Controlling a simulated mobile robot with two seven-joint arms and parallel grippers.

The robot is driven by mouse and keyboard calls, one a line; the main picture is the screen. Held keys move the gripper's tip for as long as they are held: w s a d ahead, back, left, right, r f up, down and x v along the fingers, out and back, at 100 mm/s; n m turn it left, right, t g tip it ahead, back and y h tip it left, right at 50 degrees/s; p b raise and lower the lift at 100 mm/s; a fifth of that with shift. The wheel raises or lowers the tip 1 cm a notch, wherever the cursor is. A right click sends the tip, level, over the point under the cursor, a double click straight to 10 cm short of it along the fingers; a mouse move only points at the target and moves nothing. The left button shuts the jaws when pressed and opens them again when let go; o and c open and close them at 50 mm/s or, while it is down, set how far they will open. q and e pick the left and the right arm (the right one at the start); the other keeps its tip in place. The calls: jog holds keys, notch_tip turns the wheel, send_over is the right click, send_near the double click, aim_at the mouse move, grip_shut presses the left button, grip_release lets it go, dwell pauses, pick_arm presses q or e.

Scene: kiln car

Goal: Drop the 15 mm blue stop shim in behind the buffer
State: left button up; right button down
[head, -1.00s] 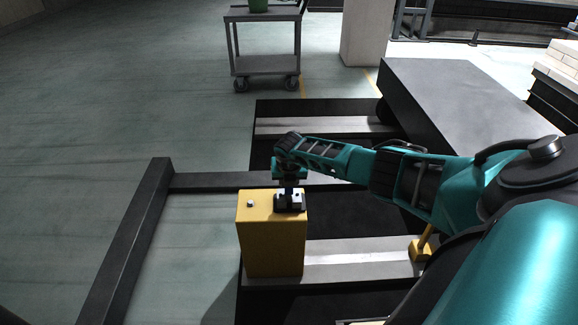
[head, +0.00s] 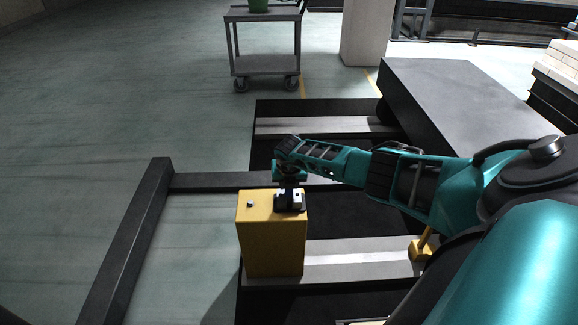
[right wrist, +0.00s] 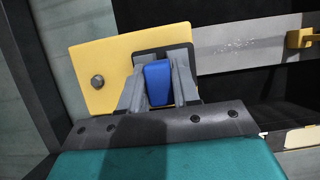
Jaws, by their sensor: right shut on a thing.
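The yellow buffer block (head: 270,236) stands on the rail in the middle of the head view, with a bolt on its top. It also shows in the right wrist view (right wrist: 106,58). My right gripper (head: 290,205) is over the right side of its top. In the right wrist view my right gripper (right wrist: 159,84) is shut on the blue shim (right wrist: 159,84), one finger on each side. A dark opening or plate lies around the fingertips at the yellow top. I cannot tell how deep the shim sits. My left gripper is out of view.
A dark beam frame (head: 135,235) lies left of the buffer. A light rail (head: 345,262) runs right to a yellow stop (head: 420,250). A dark deck (head: 455,100) stands at the back right. A grey cart (head: 265,65) stands on open floor behind.

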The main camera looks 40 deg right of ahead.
jog(key=c, duration=0.7)
grip_release()
jog(key=shift+c, duration=0.2)
jog(key=shift+s+a+r+p, duration=0.1)
jog(key=shift+r+p, duration=0.4)
pick_arm(q)
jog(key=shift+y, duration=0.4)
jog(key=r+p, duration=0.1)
jog(key=p, duration=0.1)
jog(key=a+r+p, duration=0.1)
jog(key=p, duration=0.1)
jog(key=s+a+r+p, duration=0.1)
jog(key=p, duration=0.1)
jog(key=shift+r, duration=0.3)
pick_arm(e)
jog(key=v, duration=1.2)
